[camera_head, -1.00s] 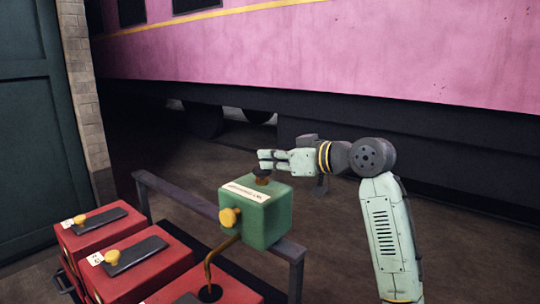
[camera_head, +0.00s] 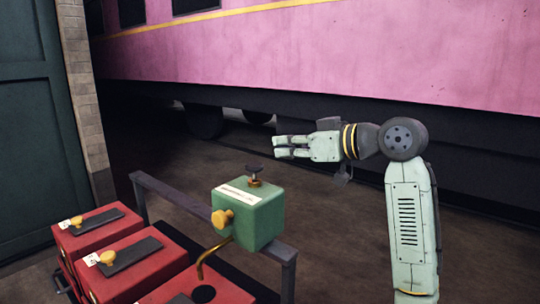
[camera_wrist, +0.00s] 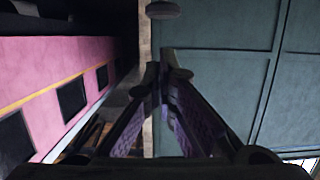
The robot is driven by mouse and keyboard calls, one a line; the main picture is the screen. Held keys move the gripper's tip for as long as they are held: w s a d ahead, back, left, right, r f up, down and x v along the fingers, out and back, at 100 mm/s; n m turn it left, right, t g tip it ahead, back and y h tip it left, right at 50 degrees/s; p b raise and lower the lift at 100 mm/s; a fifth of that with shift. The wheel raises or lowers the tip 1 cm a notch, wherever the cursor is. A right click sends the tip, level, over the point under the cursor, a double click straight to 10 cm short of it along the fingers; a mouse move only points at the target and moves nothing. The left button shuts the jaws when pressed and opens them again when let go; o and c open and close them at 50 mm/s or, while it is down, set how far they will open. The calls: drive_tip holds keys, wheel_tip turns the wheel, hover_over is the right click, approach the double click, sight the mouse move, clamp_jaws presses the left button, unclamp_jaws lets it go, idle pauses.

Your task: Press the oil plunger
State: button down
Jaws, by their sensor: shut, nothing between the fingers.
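The oil plunger (camera_head: 254,168) is a dark round knob on a short brass stem, standing upright on top of the green box (camera_head: 262,222). The box has a white label and a brass knob on its front. My gripper (camera_head: 276,147) is shut and empty, pointing left. Its tips are above and slightly right of the plunger in the picture, apart from it. In the wrist view, the shut fingers (camera_wrist: 160,70) show in the middle, and a grey round disc at the top edge looks like the plunger's knob.
The green box stands by a dark rail (camera_head: 188,202). Red boxes (camera_head: 140,262) with brass knobs lie to its left, and a bent brass pipe (camera_head: 212,256) runs down from it. A pink train carriage (camera_head: 330,60) stands behind.

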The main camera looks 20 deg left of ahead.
drive_tip(key=shift+v, duration=1.65)
drive_tip(key=shift+r, duration=0.1)
drive_tip(key=shift+d+b, duration=0.1)
drive_tip(key=shift+b, duration=0.3)
